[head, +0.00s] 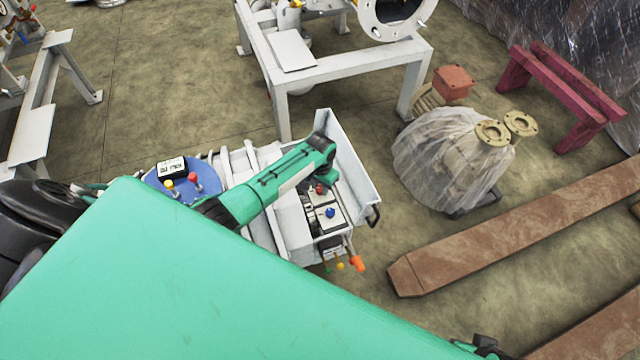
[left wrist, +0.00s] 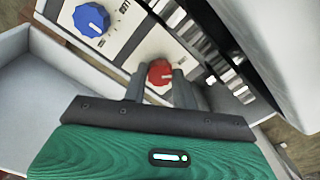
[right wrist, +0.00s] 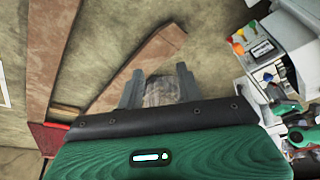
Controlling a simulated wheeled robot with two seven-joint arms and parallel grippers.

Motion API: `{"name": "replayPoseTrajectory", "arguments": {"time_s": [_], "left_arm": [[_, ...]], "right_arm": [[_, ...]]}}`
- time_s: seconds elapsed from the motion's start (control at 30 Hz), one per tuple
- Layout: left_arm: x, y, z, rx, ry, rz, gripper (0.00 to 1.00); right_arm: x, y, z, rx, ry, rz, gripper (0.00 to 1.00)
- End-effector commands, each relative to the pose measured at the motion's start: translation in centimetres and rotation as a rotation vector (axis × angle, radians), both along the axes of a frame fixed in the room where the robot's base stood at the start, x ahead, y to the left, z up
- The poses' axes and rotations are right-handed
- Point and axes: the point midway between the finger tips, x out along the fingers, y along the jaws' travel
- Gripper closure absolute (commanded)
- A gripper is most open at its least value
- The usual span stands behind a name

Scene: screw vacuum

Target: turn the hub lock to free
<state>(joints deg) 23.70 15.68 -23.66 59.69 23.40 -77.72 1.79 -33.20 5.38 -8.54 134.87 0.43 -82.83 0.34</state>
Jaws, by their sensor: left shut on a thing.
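A red knob (left wrist: 160,70) sits on a pale panel (left wrist: 125,35) of the machine; it also shows in the head view (head: 319,189). My left gripper (left wrist: 158,80) has its two fingers on either side of the red knob and is shut on it. A blue knob (left wrist: 91,19) with a white mark is on the same panel, apart from the fingers; it shows in the head view (head: 330,212). I cannot tell from any label which part is the hub lock. My right gripper (right wrist: 157,82) is open and empty, above the floor.
A blue disc (head: 200,178) with red and yellow knobs stands left of the panel. A white side plate (head: 350,165) rises right of it. Farther right are a plastic-wrapped machine (head: 440,160) and rusty beams (head: 510,230). My green arm covers the lower left.

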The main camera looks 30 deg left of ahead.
Motion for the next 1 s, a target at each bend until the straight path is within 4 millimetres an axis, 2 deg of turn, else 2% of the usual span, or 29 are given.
{"name": "replayPoseTrajectory", "arguments": {"time_s": [0.5, 1.0], "left_arm": [[0.1, 0.1, 0.3, 0.001, 0.000, -0.471, 0.95], [0.1, 0.0, 0.1, 0.001, -0.001, -0.945, 0.95]], "right_arm": [[0.4, 0.2, -5.5, -0.010, 0.065, 0.002, 0.64], [0.3, 0.2, -7.6, -0.013, 0.087, 0.003, 0.64]]}}
